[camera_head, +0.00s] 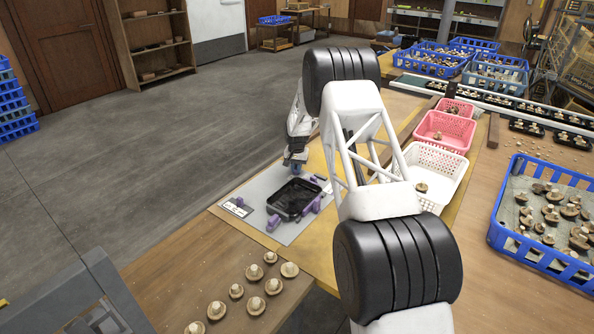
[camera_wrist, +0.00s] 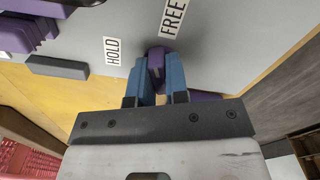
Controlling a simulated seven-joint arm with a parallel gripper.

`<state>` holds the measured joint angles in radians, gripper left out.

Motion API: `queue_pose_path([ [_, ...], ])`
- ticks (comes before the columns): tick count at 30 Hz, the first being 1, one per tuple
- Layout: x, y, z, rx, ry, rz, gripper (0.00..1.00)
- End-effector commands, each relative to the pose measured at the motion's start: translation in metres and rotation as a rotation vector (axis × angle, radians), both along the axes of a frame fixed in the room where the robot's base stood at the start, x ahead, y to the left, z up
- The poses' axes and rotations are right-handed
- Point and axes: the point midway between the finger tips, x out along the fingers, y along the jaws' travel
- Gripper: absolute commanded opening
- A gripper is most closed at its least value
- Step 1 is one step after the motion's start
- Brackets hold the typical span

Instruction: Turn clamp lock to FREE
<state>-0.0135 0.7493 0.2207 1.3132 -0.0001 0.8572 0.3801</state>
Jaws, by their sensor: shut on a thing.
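The purple clamp lock lever (camera_wrist: 156,62) sits between the two blue fingers of my gripper (camera_wrist: 155,80) in the wrist view. The fingers are shut on it. Its visible end lies between the HOLD label (camera_wrist: 112,51) and the FREE label (camera_wrist: 172,18). Another purple part (camera_wrist: 207,96) shows just right of the fingers. In the head view my gripper (camera_head: 295,162) is low at the far edge of the grey board (camera_head: 262,187), behind the black tray (camera_head: 293,199). There the lever is too small to make out.
Purple clamp blocks (camera_head: 273,222) stand around the tray. Loose mushrooms (camera_head: 256,305) lie on the near table. A white basket (camera_head: 440,165) and a pink basket (camera_head: 445,131) stand to the right, with a blue crate (camera_head: 500,215) beyond.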

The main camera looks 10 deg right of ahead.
Motion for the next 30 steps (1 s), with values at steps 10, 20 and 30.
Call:
queue_pose_path([
  [10, -0.004, -0.0001, -0.0073, -0.001, 0.011, -0.263, 0.05],
  [20, -0.0039, 0.0002, -0.0075, -0.002, 0.011, -0.418, 0.05],
  [30, -0.0039, 0.0003, -0.0078, -0.002, 0.011, -0.419, 0.33],
])
